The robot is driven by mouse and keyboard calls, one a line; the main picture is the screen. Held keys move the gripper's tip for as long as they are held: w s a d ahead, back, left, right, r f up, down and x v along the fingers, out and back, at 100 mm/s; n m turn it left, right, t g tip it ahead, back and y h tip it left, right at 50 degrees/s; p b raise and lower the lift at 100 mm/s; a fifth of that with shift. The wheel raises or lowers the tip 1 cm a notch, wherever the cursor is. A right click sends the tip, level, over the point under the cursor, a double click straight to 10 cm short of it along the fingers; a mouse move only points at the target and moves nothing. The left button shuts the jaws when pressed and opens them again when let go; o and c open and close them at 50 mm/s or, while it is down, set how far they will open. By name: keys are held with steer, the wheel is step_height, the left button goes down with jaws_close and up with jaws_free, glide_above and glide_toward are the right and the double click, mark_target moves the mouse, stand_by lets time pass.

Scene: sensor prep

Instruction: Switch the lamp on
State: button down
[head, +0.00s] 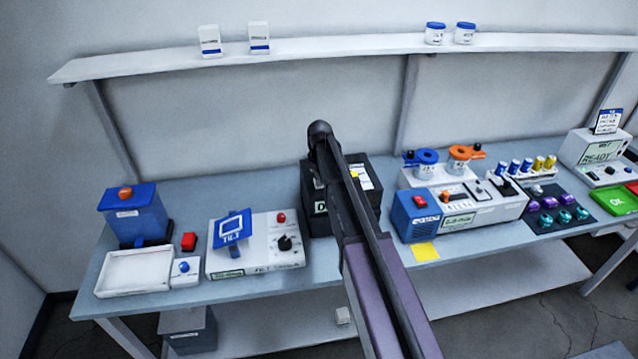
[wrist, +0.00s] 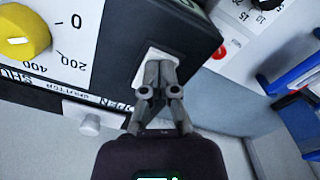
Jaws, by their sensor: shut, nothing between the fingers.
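A black box (head: 316,208) with a label starting with "D" stands on the bench in the head view, partly hidden behind my arm. In the wrist view the dark box (wrist: 135,25) fills the upper middle. A small white switch-like part (wrist: 150,58) sits on its dark face, partly covered by my fingertips. My gripper (wrist: 159,78) is shut and empty, its tips right at this white part. I cannot tell whether they touch it. No lit lamp is visible.
Left of the box stands a white tilt unit (head: 262,261) with a black knob. On its right is a blue-and-white device (head: 437,222). In the wrist view a yellow dial (wrist: 22,32) and a white knob (wrist: 88,116) near "SHUTTER" and "OPEN" labels are close by.

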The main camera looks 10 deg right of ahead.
steer(key=shift+r, duration=0.1)
steer(key=shift+r+p, duration=3.4)
steer(key=shift+p, duration=0.2)
steer(key=shift+s, duration=0.1)
steer(key=s+f+m+b, duration=0.2)
steer(key=s+f+b, duration=0.2)
steer(key=s, duration=0.5)
steer(key=s+f+m+b, duration=0.2)
steer(key=s+f+b, duration=0.1)
steer(key=s, duration=0.7)
steer(key=s+f+m+b, duration=0.2)
steer(key=s+f+b, duration=0.2)
steer(key=s, duration=0.6)
steer(key=shift+f+b, duration=0.35)
steer(key=shift+b, duration=0.05)
